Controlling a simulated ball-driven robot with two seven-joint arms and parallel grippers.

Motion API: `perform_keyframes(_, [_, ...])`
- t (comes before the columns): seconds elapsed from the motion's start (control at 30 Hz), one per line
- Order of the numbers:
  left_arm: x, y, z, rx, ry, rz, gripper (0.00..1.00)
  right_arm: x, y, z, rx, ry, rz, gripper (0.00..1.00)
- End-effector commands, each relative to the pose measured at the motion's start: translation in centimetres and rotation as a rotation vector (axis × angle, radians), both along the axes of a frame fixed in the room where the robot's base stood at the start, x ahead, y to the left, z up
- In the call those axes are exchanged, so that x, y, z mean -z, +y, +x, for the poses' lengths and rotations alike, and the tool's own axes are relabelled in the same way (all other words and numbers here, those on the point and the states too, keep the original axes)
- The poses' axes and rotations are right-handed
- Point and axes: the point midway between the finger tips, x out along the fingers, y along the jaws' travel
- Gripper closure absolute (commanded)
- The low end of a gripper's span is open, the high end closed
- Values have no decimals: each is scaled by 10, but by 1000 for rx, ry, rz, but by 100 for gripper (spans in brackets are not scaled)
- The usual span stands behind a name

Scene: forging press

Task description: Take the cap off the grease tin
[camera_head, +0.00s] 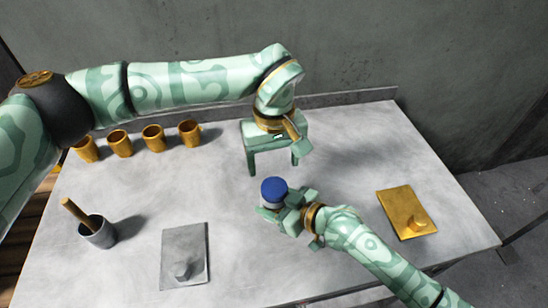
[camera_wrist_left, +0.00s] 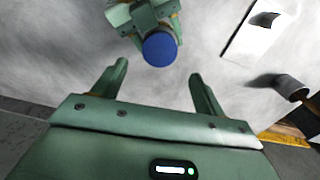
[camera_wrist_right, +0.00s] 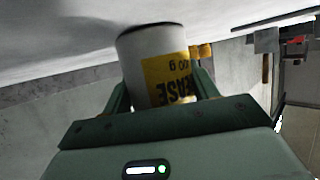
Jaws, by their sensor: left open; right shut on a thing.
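The grease tin is a white can with a yellow label, seen in the right wrist view (camera_wrist_right: 150,65). Its blue cap (camera_head: 273,188) is on its top in the head view and also shows in the left wrist view (camera_wrist_left: 160,49). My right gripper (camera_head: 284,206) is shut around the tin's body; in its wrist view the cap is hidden. My left gripper (camera_head: 274,166) is open and empty, fingers pointing down, above and behind the cap. In the left wrist view the cap lies beyond the gap between the fingertips (camera_wrist_left: 158,68), apart from both.
Several gold cups (camera_head: 153,137) stand at the back left. A grey pot (camera_head: 98,233) with a wooden handle and a grey plate with a knob (camera_head: 185,240) are at front left. A gold plate with a knob (camera_head: 403,207) lies at right. The table (camera_head: 340,150) is clear between them.

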Motion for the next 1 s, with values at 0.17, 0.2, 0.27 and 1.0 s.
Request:
perform_keyframes(0.17, [8, 0, 0, 90, 1, 0, 28, 0, 0, 0, 1, 0, -1, 100])
perform_keyframes(0.2, [13, 0, 0, 93, 2, 0, 28, 0, 0, 0, 1, 0, 0, 100])
perform_keyframes(0.27, [23, 0, -1, 93, 3, -1, 28, 0, 0, 0, 1, 0, 0, 100])
perform_keyframes(1.0, [80, 0, 0, 90, -2, 0, 39, 0, 0, 0, 0, 0, 0, 100])
